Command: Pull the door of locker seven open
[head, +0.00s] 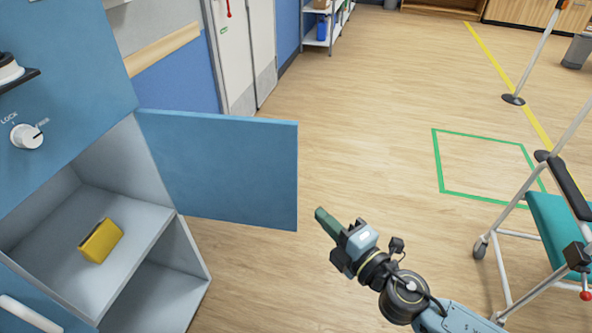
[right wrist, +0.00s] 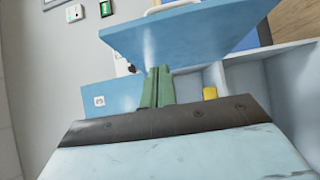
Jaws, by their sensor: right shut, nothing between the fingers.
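The blue locker door (head: 225,165) stands wide open in the head view, swung out to the right from its hinge side. Behind it the grey locker compartment (head: 135,240) is open, with a yellow box (head: 101,241) on its floor. My right gripper (head: 322,215) is shut and empty, just right of the door's free edge and apart from it. In the right wrist view its green fingers (right wrist: 158,88) are together, with the open door (right wrist: 200,35) above them and the yellow box (right wrist: 210,93) beyond. No locker number can be read. My left gripper is not in view.
A white dial (head: 27,136) marked LOCK is on the blue front at the left. A wheeled chair with a teal seat (head: 562,235) stands at the right. A green square (head: 485,165) is marked on the floor. The wooden floor between is clear.

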